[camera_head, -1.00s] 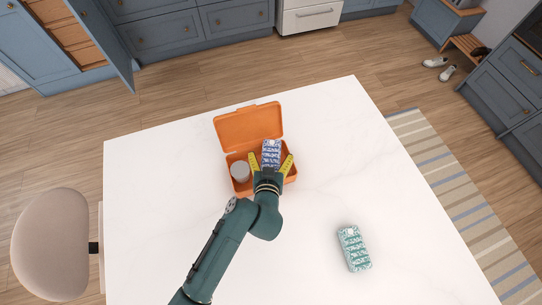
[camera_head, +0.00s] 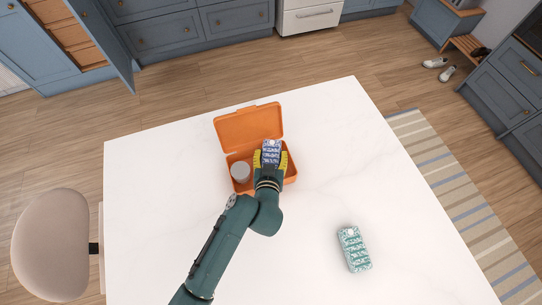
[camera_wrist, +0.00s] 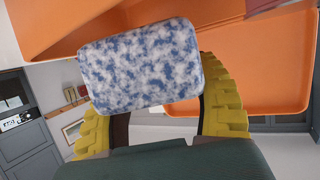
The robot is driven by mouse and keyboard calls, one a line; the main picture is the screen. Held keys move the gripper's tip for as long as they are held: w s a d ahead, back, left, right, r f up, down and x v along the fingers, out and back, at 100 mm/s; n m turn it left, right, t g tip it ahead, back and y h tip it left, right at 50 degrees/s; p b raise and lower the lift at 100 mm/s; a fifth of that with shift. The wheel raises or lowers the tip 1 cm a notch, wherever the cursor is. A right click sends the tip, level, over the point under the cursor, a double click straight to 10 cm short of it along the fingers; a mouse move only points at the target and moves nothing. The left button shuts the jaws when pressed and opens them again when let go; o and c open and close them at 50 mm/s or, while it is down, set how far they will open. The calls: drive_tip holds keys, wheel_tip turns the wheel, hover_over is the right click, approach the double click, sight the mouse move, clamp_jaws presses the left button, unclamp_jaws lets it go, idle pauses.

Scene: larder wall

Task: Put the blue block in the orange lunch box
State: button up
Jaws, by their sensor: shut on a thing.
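The blue block (camera_head: 271,150), a blue-and-white patterned piece, is at the right half of the orange lunch box (camera_head: 291,179) in the head view. My gripper (camera_head: 271,160) has its yellow fingers shut on the block's two sides. In the wrist view the block (camera_wrist: 140,66) fills the space between the yellow fingers, tilted a little, with the orange box (camera_wrist: 275,85) behind it. The lunch box is open, its lid raised at the back. I cannot tell whether the block touches the box floor; my wrist hides part of the box's front.
A grey round can (camera_head: 240,171) stands in the left part of the lunch box. A teal patterned block (camera_head: 354,248) lies on the white table (camera_head: 410,220) to the right of my arm. The table is otherwise clear. A beige chair (camera_head: 50,245) is at the left edge.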

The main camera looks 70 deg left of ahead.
sight(271, 155)
wheel_tip(271, 155, up, 9)
drive_tip(key=shift+p, duration=0.4)
drive_tip(key=shift+s, duration=0.15)
drive_tip(key=s+a+f+n+g+y+b, duration=0.1)
drive_tip(key=s+a+f+n+g+b, duration=0.1)
drive_tip(key=s+f+n+g, duration=0.35)
drive_tip(key=shift+m, duration=0.35)
drive_tip(key=w, duration=0.1)
drive_tip(key=w+d+f+b, duration=0.1)
drive_tip(key=w, duration=0.1)
drive_tip(key=w+b, duration=0.1)
drive_tip(key=w, duration=0.1)
drive_tip(key=shift+w+d+f, duration=0.1)
drive_tip(key=shift+d+f, duration=0.25)
drive_tip(key=shift+f, duration=0.05)
drive_tip(key=shift+w+d, duration=0.15)
drive_tip(key=shift+w, duration=0.15)
drive_tip(key=shift+f+b, duration=0.2)
drive_tip(key=shift+b, duration=0.15)
wheel_tip(271, 155, down, 6)
drive_tip(key=b, duration=0.4)
drive_tip(key=shift+f, duration=0.15)
drive_tip(key=shift+f+b, duration=0.5)
drive_tip(key=shift+b, duration=0.1)
